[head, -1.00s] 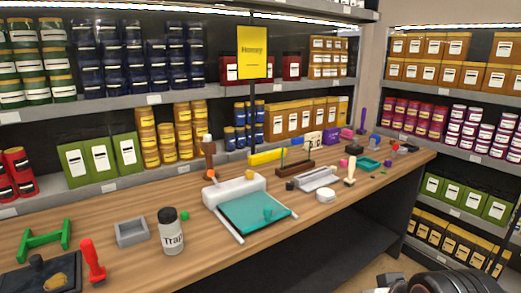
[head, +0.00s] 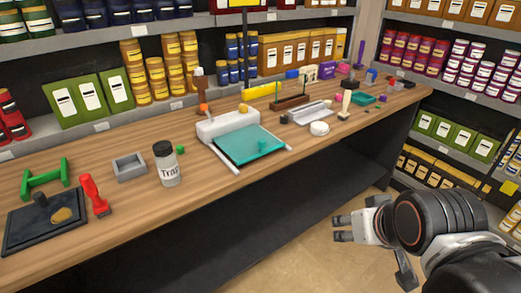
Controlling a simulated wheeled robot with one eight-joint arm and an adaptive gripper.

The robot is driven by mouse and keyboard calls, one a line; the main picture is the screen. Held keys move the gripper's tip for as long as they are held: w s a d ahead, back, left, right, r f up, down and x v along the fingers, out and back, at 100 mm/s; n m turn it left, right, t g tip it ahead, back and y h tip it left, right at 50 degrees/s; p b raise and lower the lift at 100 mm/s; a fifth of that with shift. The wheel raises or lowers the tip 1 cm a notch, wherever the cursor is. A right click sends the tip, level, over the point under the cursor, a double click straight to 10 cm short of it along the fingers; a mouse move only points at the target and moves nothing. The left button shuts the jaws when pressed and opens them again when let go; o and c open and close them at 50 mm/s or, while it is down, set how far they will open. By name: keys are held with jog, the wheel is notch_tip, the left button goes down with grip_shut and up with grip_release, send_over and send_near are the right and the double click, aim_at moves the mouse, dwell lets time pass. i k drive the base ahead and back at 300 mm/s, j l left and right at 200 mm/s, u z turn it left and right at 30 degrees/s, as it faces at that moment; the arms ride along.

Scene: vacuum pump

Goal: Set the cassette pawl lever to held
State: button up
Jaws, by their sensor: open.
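A white machine body (head: 228,122) with a teal plate (head: 249,145) between two pale rails sits mid-bench. It may be the cassette unit. A white jar marked "Trap" (head: 167,167) with a black lid stands to the left. My gripper (head: 338,229) is open and empty, low at the right, in front of the bench and apart from everything on it.
The wooden bench (head: 120,215) runs from front left to back right. A grey tray (head: 129,167), green stand (head: 45,178), red-handled tool (head: 94,196) and dark slab (head: 48,222) lie left. Several small items crowd the right end. Stocked shelves stand behind. The floor (head: 300,245) before the bench is clear.

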aim_at(204, 106)
jog(key=u, duration=1.6)
jog(key=i+l, duration=0.25)
jog(key=i, duration=0.2)
jog(key=i+l, duration=0.25)
jog(key=i, duration=0.2)
